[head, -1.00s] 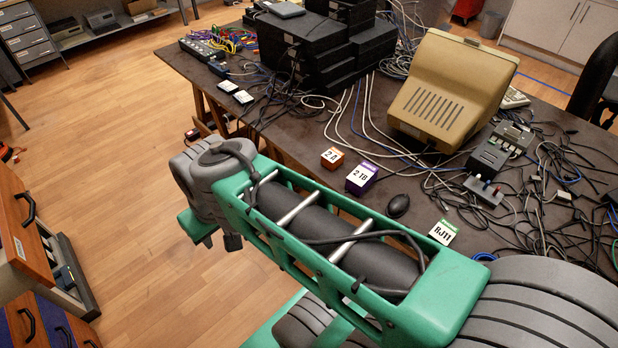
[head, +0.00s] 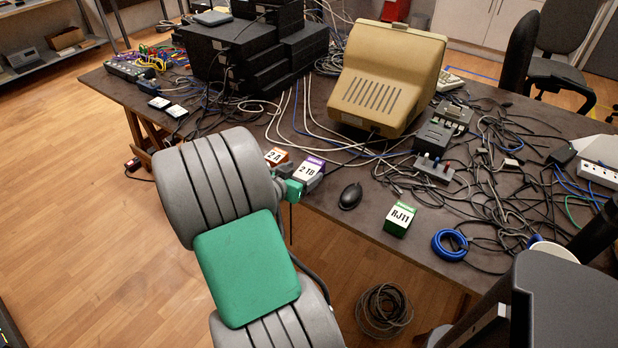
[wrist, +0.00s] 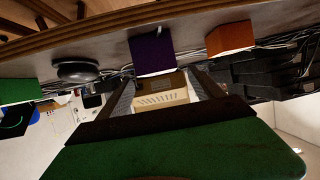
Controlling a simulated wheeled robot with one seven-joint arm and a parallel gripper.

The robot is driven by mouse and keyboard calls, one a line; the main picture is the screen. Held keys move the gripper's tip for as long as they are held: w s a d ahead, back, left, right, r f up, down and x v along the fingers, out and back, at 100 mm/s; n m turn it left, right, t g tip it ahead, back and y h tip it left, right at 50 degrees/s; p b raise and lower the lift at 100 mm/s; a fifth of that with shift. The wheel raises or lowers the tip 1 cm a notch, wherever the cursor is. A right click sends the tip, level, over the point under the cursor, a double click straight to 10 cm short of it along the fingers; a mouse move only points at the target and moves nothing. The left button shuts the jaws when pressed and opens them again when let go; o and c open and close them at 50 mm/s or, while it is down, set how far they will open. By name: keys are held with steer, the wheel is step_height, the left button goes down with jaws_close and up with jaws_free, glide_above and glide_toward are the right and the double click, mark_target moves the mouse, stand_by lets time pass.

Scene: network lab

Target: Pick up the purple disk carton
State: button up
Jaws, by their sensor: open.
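The purple disk carton (head: 311,171), with a white label reading 2 1B, stands near the table's front edge in the head view. In the wrist view, which is upside down, its dark purple face (wrist: 151,52) lies straight ahead, between and beyond my fingertips. My gripper (wrist: 161,80) is open, with a dark finger on each side and nothing between them. The carton looks apart from both fingers. In the head view my arm covers most of my gripper and the area just left of the carton.
An orange carton (head: 276,156) stands close beside the purple one. A black mouse (head: 350,196) and a green RJ11 carton (head: 400,219) lie to the right. A beige terminal (head: 388,80) and cables are behind. The table edge (wrist: 150,14) shows in the wrist view.

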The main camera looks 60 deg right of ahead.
mark_target(309, 168)
steer(key=x, duration=0.5)
steer(key=shift+f, duration=0.1)
steer(key=shift+c, duration=0.5)
steer(key=c, duration=1.3)
steer(key=shift+c, duration=0.7)
